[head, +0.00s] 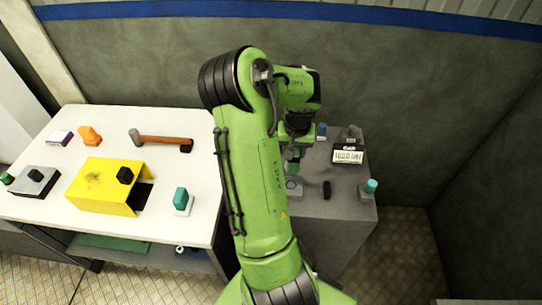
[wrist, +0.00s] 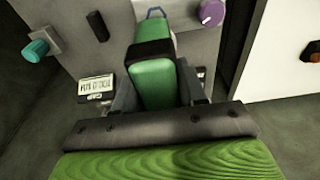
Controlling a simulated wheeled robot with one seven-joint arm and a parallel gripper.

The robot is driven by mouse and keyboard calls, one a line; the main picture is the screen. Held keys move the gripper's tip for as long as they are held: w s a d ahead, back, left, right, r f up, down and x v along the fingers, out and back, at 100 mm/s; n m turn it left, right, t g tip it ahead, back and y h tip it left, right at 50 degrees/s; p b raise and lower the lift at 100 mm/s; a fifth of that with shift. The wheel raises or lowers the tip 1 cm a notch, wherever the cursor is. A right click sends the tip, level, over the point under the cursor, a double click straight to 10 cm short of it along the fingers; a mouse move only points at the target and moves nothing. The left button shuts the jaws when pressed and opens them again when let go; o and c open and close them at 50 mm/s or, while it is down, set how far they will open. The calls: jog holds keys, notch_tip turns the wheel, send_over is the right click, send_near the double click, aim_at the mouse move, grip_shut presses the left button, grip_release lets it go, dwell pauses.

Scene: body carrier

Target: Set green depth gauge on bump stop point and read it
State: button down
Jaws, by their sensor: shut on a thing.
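My gripper (head: 295,148) is over the grey table and shut on the green depth gauge (wrist: 152,86). In the head view only a small part of the gauge (head: 292,167) shows below the fingers. A round blue-edged mark (head: 293,186) lies on the grey top just in front of it; a blue edge (wrist: 155,12) shows beyond the gauge in the wrist view. I cannot tell whether the gauge touches the surface.
A digital display (head: 348,153) stands at the right back of the grey table (head: 335,215). A black peg (head: 327,190) and a teal knob (head: 370,187) are to the right. The white table (head: 60,211) at left holds a yellow cover (head: 95,186) and a hammer (head: 160,140).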

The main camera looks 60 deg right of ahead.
jog(key=shift+s+a+r, duration=0.1)
jog(key=shift+s+r, duration=0.05)
notch_tip(320, 180, down, 8)
jog(key=b, duration=0.7)
jog(key=shift+f, duration=0.25)
jog(key=shift+f+b, duration=0.75)
jog(key=shift+b, duration=0.4)
dwell(0.5)
jog(key=c, duration=0.6)
grip_release()
jog(key=shift+o, duration=0.2)
jog(key=r+p, duration=0.1)
jog(key=r, duration=0.4)
jog(key=a+r+p, duration=0.1)
jog(key=r, duration=0.4)
jog(key=s+a+r+p, duration=0.1)
jog(key=r, duration=0.4)
jog(key=shift+r, duration=0.3)
